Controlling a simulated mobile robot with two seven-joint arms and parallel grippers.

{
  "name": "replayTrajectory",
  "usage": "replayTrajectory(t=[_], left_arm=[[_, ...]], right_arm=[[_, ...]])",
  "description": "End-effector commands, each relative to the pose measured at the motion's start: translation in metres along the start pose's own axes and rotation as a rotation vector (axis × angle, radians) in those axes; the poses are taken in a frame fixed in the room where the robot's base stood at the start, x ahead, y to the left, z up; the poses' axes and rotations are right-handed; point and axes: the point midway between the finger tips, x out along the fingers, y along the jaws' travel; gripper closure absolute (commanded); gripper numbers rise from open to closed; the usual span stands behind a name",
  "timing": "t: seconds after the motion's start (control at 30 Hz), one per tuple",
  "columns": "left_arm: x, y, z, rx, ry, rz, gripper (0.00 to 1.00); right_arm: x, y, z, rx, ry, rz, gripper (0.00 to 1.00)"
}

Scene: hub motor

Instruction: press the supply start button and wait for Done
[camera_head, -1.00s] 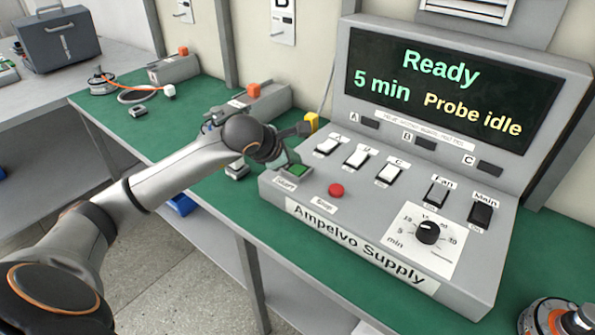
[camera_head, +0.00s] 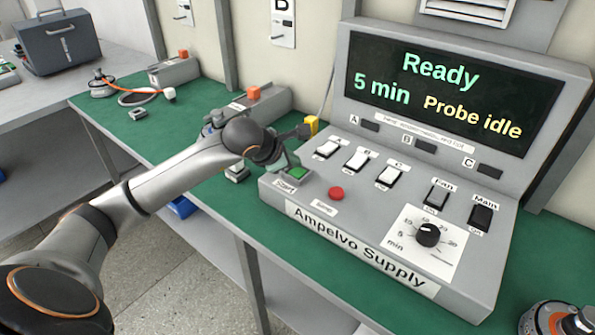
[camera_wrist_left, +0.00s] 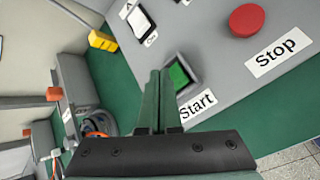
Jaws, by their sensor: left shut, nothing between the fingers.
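The Ampelvo Supply console (camera_head: 330,215) stands on the green bench. Its screen (camera_head: 450,88) reads "Ready", "5 min" and "Probe idle". The green Start button (camera_head: 298,173) sits in a square frame at the console's near left corner; it also shows in the left wrist view (camera_wrist_left: 179,75), with its label below it. My left gripper (camera_head: 290,162) is shut and empty, its fingertips right beside the green button. In the left wrist view the closed fingers (camera_wrist_left: 158,80) overlap the left side of the button frame. I cannot tell whether they touch it. My right gripper is not in view.
The red Stop button (camera_head: 336,193) lies just right of Start. White switches A, B and C (camera_head: 358,159), the Fan and Main switches (camera_head: 481,213) and a minute dial (camera_head: 428,233) are farther right. A yellow block (camera_head: 312,123) stands behind the console's left edge.

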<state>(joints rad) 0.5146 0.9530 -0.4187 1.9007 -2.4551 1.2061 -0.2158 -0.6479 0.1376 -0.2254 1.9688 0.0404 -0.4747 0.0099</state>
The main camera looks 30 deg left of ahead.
Motion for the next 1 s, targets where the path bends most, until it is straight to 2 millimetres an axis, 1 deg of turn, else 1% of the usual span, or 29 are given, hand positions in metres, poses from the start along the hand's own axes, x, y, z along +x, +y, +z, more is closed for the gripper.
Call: replayTrajectory(t=[0.73, 1.0], left_arm=[[0.0003, -0.0003, -0.0002, 0.0, 0.0, 0.0, 1.0], [0.006, -0.0044, -0.0043, 0.0, 0.0, 0.0, 1.0]], right_arm=[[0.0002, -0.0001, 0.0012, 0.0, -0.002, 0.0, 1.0], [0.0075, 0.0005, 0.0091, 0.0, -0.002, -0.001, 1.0]])
